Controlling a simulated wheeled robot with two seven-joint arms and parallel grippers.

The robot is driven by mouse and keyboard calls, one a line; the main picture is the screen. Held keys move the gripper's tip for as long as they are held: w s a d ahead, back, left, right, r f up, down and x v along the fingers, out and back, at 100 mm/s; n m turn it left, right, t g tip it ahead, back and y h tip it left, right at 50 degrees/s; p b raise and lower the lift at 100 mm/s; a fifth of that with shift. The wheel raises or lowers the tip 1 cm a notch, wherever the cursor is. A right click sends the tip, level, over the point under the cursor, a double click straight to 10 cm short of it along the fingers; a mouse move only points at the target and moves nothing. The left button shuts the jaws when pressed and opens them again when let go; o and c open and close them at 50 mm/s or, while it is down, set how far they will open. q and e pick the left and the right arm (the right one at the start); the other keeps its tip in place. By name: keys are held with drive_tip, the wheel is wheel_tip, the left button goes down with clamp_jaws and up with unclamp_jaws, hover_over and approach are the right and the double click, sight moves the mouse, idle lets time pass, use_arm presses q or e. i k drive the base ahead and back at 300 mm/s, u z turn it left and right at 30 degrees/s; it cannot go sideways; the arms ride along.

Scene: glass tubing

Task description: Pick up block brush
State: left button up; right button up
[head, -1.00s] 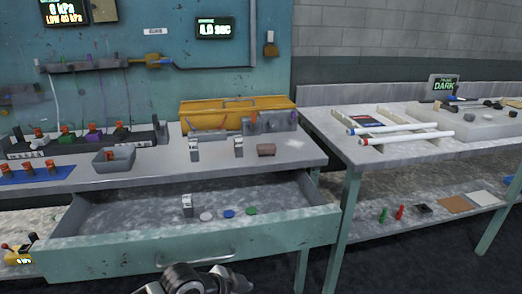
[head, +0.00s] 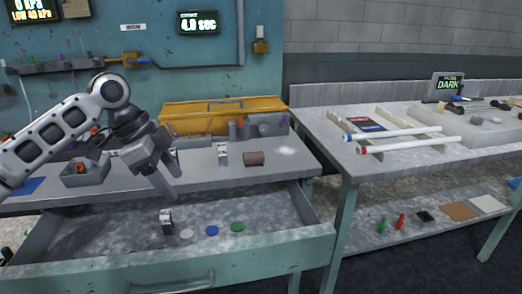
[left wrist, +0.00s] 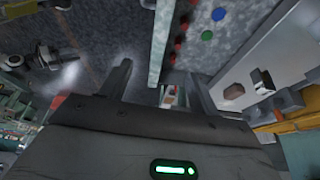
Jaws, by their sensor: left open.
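A small brown block (head: 253,158), which looks like the block brush, lies on the grey bench top behind the open drawer. It also shows at the right in the left wrist view (left wrist: 233,91), outside the space between my fingers. My left gripper (head: 170,178) is open and empty. In the head view it appears to the left of the block, above the drawer's back part, with its fingers pointing down. My right gripper cannot be made out in the head view.
A small upright grey-and-black device (head: 222,154) stands left of the block. A yellow toolbox (head: 205,119) is behind. The open drawer (head: 275,243) holds another such device and white, blue and green discs. The right bench carries glass tubes (head: 410,145).

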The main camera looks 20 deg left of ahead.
sight(252, 159)
drive_tip(key=i, duration=1.15)
